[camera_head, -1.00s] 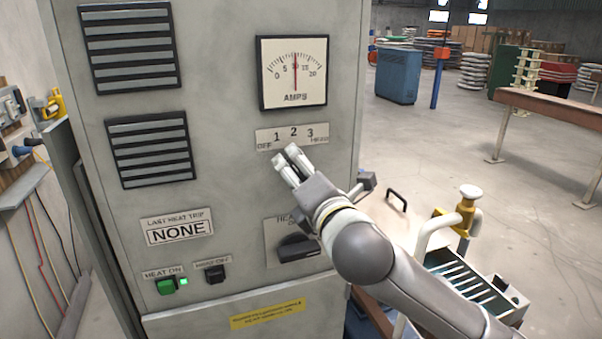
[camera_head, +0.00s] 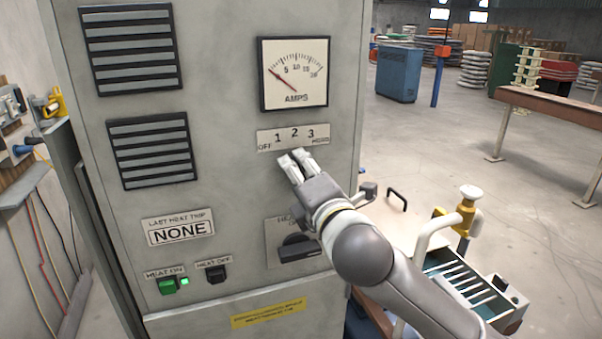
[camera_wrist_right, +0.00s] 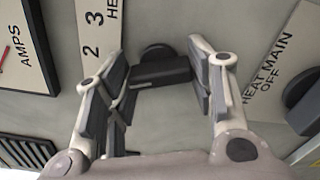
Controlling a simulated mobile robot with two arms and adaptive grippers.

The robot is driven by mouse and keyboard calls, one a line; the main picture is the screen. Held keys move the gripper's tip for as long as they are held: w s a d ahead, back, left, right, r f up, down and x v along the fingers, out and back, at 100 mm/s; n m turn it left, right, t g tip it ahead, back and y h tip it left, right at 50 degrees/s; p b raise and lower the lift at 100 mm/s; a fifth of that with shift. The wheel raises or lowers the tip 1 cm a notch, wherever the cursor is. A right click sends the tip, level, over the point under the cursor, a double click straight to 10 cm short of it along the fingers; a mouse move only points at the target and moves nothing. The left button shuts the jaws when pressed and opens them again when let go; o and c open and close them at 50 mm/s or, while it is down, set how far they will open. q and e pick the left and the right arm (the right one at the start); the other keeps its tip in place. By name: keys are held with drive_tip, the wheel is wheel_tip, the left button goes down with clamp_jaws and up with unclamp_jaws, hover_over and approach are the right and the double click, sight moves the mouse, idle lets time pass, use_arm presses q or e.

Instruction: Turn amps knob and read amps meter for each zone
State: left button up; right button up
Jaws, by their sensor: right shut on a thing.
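The amps meter (camera_head: 293,100) is on the upper right of the grey panel; its needle points up-left, close to the 0 end. Below it is the amps selector label (camera_head: 294,137) marked OFF, 1, 2, 3. My right gripper (camera_head: 298,157) is just under the label, shut on the amps knob, which its fingers hide in the head view. In the right wrist view the black knob (camera_wrist_right: 160,72) shows between the two fingers. Its exact pointing position is hard to tell. My left gripper is not in view.
The heat main switch (camera_head: 298,248) is below my right gripper. The green heat-on button (camera_head: 167,286) has a lit green lamp beside it; the black heat-off button (camera_head: 215,274) is to its right. A sign (camera_head: 180,232) reads NONE. Open floor lies to the right.

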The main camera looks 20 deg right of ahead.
drive_tip(key=m+p, duration=0.2)
drive_tip(key=m, duration=0.9)
drive_tip(key=shift+f, duration=0.1)
idle(0.4)
drive_tip(key=o, duration=1)
drive_tip(key=shift+s, duration=0.1)
drive_tip(key=s, duration=0.7)
drive_tip(key=shift+s+d, duration=0.15)
